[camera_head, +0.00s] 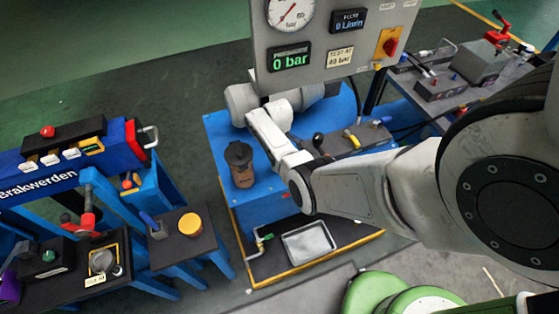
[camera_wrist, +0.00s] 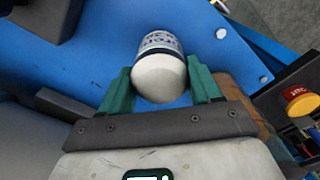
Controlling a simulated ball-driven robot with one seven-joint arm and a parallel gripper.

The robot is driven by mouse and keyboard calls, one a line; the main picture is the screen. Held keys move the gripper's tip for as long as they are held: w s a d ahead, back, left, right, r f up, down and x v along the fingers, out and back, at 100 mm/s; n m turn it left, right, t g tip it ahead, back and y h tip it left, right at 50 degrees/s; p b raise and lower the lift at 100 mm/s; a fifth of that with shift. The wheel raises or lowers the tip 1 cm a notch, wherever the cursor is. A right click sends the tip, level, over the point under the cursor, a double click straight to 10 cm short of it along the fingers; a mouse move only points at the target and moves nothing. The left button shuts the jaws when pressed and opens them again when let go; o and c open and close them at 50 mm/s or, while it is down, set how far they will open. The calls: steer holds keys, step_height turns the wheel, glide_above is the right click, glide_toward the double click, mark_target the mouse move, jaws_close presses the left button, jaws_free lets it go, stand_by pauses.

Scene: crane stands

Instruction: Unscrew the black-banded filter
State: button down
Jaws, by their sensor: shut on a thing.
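In the wrist view a white filter (camera_wrist: 160,78) with a dark band and printed lettering sits between the two green fingers of my gripper (camera_wrist: 163,82). The fingers close on it from either side. Its rounded white end faces the camera; its far end, and whatever it may be fixed to, cannot be made out. Blue bench surface shows behind it. In the head view my arm reaches in from the right to the blue bench (camera_head: 222,130). There the gripper and the filter cannot be made out, hidden behind the arm and the gauge panel.
The grey gauge panel (camera_head: 335,42) reads 0 bar and stands over the bench. A brown container with a dark top (camera_head: 242,172) stands left of my forearm. A metal tray (camera_head: 308,242) lies in front. A blue stand (camera_head: 130,200) is at left.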

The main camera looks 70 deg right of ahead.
steer(key=n, duration=0.4)
steer(key=shift+r, duration=0.1)
steer(key=shift+n, duration=0.6)
steer(key=n, duration=0.2)
steer(key=shift+n, duration=1.6)
steer(key=shift+n, duration=0.5)
steer(key=n, duration=0.4)
steer(key=shift+w+p, duration=0.1)
steer(key=shift+p, duration=0.25)
